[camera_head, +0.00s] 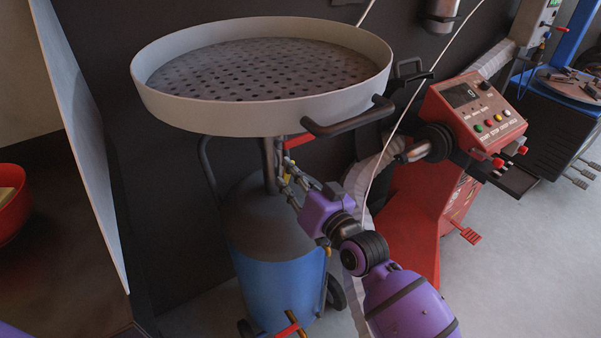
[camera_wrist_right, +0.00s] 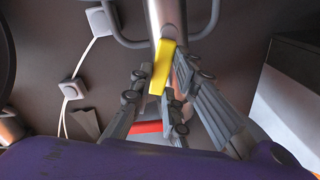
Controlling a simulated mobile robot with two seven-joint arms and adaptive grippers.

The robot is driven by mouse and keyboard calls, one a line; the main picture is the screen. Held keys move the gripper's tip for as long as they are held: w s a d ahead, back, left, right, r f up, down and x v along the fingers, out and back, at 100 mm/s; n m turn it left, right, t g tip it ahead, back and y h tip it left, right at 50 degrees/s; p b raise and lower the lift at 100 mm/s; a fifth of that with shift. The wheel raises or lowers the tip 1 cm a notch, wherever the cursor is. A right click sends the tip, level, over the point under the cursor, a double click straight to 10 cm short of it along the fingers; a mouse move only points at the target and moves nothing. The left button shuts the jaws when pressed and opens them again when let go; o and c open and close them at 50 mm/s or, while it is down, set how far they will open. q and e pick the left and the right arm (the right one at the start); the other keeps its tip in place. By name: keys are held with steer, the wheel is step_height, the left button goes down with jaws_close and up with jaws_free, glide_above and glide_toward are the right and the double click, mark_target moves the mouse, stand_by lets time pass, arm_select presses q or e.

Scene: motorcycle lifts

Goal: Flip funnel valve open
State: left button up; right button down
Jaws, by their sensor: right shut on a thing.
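The funnel (camera_head: 160,105) is a wide round grey pan with a perforated plate, standing on a pipe (camera_head: 268,165) above a blue tank (camera_head: 275,285). In the right wrist view, a yellow valve handle (camera_wrist_right: 161,68) hangs at a slant from a round pivot on the metal pipe (camera_wrist_right: 165,15). My right gripper (camera_head: 284,178) is beside the pipe, under the pan. In the right wrist view its fingers (camera_wrist_right: 160,88) are closed around the yellow handle. The fingers mostly hide the handle in the head view. My left gripper is out of view.
A red machine with a control panel (camera_head: 470,105) stands to the right of my right arm. The pan's dark side handle (camera_head: 350,120) juts out above the gripper. A red bowl (camera_head: 10,205) is at the far left. Grey floor is open at lower right.

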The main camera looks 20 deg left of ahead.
steer(key=n, duration=0.1)
steer(key=s+n+p, duration=0.1)
steer(key=shift+a+r+n, duration=0.2)
steer(key=shift+a+n, duration=0.1)
steer(key=shift+n, duration=0.1)
steer(key=shift+s+a+n+p, duration=0.2)
steer(key=shift+n+p, duration=0.1)
steer(key=shift+n, duration=0.3)
steer(key=c, duration=1.7)
jaws_free()
steer(key=shift+d, duration=0.1)
steer(key=v, duration=1.2)
steer(key=shift+f, duration=0.15)
